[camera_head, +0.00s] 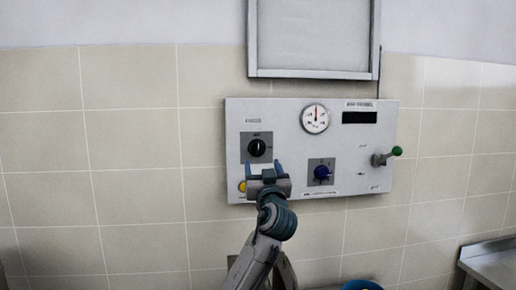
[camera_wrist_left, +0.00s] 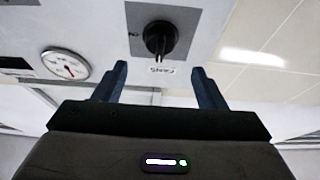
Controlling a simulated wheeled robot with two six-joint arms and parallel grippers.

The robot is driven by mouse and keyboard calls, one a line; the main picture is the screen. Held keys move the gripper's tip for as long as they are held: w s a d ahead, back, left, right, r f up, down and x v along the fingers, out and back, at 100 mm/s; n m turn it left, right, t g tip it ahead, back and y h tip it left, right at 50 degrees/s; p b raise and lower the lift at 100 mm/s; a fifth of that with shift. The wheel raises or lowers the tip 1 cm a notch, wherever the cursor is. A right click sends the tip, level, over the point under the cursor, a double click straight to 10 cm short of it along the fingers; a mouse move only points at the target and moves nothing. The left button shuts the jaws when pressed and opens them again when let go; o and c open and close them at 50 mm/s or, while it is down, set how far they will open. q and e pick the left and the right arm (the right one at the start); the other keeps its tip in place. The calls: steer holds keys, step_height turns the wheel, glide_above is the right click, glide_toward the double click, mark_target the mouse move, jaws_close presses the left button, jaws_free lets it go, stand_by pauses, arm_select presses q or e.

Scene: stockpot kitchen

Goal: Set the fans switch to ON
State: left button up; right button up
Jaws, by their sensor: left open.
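My left gripper (camera_head: 263,164) is open and empty, just below the knob in the head view. In the left wrist view the knob lies beyond the gap between the blue fingertips (camera_wrist_left: 158,72), not between them. My right gripper is not in view.
A yellow button (camera_head: 242,186) sits close to the left gripper. A metal counter (camera_head: 490,262) stands at lower right.

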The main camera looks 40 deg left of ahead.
mark_target(259, 152)
arm_select(q)
steer(key=shift+w+a+r+p, duration=0.45)
steer(key=shift+a+r+p, duration=0.05)
steer(key=shift+a+r, duration=0.1)
steer(key=shift+w+a+r+p, duration=0.4)
steer(key=shift+a+r+p, duration=0.1)
steer(key=shift+r, duration=0.1)
steer(key=shift+w+a+r+p, duration=0.1)
steer(key=shift+w+a+p, duration=0.25)
steer(key=shift+w+a, duration=0.35)
steer(key=shift+w+a+r+p, duration=0.1)
steer(key=shift+w+a+p, duration=0.2)
steer(key=shift+w+a, duration=0.25)
steer(key=shift+w+a+p, duration=0.3)
steer(key=shift+a, duration=0.4)
steer(key=shift+r, duration=0.1)
steer(key=c, duration=1)
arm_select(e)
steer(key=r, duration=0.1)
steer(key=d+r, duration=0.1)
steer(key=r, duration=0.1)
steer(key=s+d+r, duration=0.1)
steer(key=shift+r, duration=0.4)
